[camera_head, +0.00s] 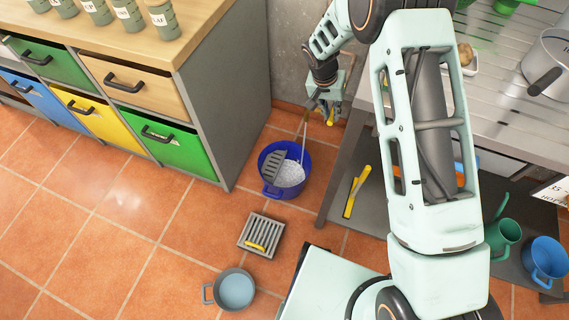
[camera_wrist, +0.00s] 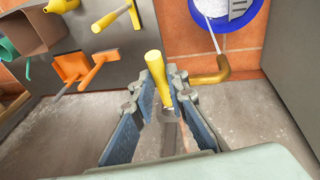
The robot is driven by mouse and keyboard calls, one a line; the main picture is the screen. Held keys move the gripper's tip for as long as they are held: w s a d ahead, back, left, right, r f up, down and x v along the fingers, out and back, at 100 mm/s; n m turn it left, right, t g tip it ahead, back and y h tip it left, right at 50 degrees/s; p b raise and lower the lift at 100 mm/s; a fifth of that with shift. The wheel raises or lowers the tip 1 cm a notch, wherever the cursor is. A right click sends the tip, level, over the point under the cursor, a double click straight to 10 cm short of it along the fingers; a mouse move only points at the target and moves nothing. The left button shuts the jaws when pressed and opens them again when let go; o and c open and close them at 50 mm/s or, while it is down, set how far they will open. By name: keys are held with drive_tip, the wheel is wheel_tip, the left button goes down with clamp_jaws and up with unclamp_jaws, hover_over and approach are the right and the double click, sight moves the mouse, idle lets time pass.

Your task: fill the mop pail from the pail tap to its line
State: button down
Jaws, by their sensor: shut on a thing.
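The blue mop pail (camera_head: 270,188) stands on the tiled floor below the tap, with a grey slotted wringer over its left part and white, frothy water inside. The brass tap spout (camera_wrist: 212,74) points over the pail, which also shows in the wrist view (camera_wrist: 238,42). A thin pale stream runs from the spout into the pail. My gripper (camera_wrist: 163,100) is shut on the yellow tap handle (camera_wrist: 155,72); in the head view my gripper (camera_head: 329,112) is by the wall above the pail. I cannot make out a fill line on the pail.
A drain grate (camera_head: 251,240) with a yellow piece on it and a grey pan (camera_head: 218,300) lie in front. A drawer cabinet (camera_head: 228,110) stands left, a metal bench (camera_head: 500,120) right. Its lower shelf holds a green watering can (camera_head: 502,235) and a blue bucket (camera_head: 545,258).

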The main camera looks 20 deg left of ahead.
idle(0.3)
drive_tip(key=shift+s+f+t+b, duration=0.1)
drive_tip(key=shift+f+t+b, duration=0.25)
drive_tip(key=shift+b, duration=0.4)
drive_tip(key=shift+f+b, duration=0.15)
drive_tip(key=shift+b, duration=0.5)
drive_tip(key=t+b, duration=0.1)
drive_tip(key=b, duration=0.4)
drive_tip(key=shift+s+f+t, duration=0.25)
drive_tip(key=shift+f+t, duration=0.1)
drive_tip(key=c, duration=1.9)
unclamp_jaws()
drive_tip(key=p+v, duration=0.2)
drive_tip(key=v, duration=0.5)
drive_tip(key=shift+r, duration=0.1)
